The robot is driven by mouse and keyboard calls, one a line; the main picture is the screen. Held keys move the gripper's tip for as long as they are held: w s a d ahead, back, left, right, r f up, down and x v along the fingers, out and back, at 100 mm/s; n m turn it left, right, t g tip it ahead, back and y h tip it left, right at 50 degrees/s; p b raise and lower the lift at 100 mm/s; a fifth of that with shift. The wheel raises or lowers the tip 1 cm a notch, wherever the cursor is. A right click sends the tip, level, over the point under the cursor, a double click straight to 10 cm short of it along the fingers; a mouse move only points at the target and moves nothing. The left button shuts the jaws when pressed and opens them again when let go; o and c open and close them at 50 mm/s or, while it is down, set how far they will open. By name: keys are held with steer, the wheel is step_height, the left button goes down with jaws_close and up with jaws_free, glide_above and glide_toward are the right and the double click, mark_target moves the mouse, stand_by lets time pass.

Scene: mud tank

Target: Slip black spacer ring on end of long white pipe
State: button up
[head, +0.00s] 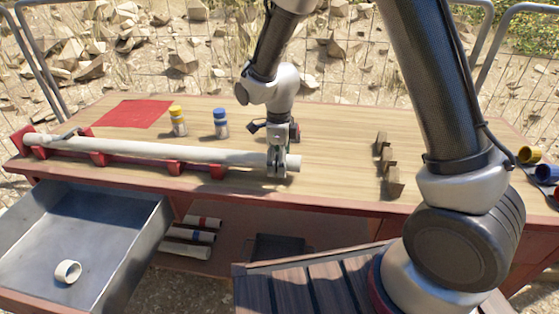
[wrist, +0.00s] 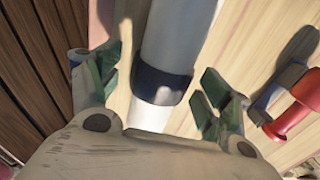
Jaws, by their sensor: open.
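The long white pipe (head: 160,151) lies level along the bench in a row of red cradles, its right end (head: 294,163) sticking out past my gripper. In the wrist view the pipe (wrist: 180,30) runs down between my fingers. The black spacer ring (wrist: 160,85) is around the pipe near that end, with a short white length showing below it. My gripper (head: 280,172) is over the pipe's right end. In the wrist view it (wrist: 162,82) is open, one green-padded finger on each side of the ring, with gaps visible. The ring is not clearly visible in the head view.
Behind the pipe are a yellow-capped bottle (head: 178,122), a blue-capped bottle (head: 220,123) and a red mat (head: 132,113). Wooden blocks (head: 394,182) stand to the right. An open metal drawer (head: 110,240) holds a white ring-shaped piece (head: 67,271). The bench between gripper and blocks is clear.

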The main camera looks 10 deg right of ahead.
step_height(320, 180, up, 12)
steer(key=shift+f, duration=0.1)
steer(key=s+d+r+n+t, duration=0.2)
steer(key=s+d+r+n, duration=0.5)
steer(key=s+d+n, duration=0.3)
steer(key=s+d+r+n+t, duration=0.2)
steer(key=s+d+r+n, duration=0.5)
steer(key=s+d+n, duration=0.4)
steer(key=s+d, duration=0.1)
steer(key=d, duration=0.3)
steer(key=shift+s+n, duration=0.2)
steer(key=shift+n, duration=0.1)
steer(key=shift+c, duration=0.2)
